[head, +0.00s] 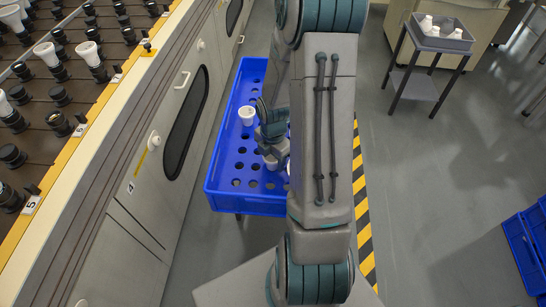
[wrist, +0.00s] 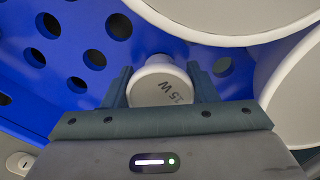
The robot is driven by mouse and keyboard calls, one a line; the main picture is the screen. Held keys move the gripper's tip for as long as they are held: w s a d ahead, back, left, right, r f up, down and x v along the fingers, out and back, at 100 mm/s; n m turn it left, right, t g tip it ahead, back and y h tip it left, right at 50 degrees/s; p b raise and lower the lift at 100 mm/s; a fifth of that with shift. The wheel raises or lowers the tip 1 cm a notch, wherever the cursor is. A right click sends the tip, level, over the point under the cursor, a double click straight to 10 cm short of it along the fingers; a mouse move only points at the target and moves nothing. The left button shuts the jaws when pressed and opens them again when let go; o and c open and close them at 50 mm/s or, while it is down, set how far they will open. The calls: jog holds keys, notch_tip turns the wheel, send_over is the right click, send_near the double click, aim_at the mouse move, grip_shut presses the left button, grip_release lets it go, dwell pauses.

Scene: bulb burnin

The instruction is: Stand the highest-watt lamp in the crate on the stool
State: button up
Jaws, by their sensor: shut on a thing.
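My gripper (head: 270,155) is low over the blue perforated crate (head: 222,172), partly hidden by my arm. In the wrist view my gripper (wrist: 160,88) has its two fingers closed on either side of a small white lamp (wrist: 162,92). The lamp's round face points to the camera, with a marking that seems to read "15 W". Two much larger white round faces, apparently lamps, fill the upper right of the wrist view: one at the top (wrist: 220,12), one at the right edge (wrist: 295,85). Another white lamp (head: 247,116) stands in the blue crate.
A grey crate (head: 462,45) holding several white lamps sits on a dark stool (head: 413,82) at the upper right. A socket rack (head: 60,140) with a few white lamps runs along the left. Open floor (head: 420,200) lies right of the yellow-black stripe.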

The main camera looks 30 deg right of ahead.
jog(key=shift+f, duration=0.45)
jog(key=o, duration=1.1)
jog(key=shift+c, duration=0.2)
notch_tip(320, 180, up, 14)
jog(key=p, duration=0.4)
jog(key=shift+p, duration=0.4)
jog(key=shift+f, duration=0.1)
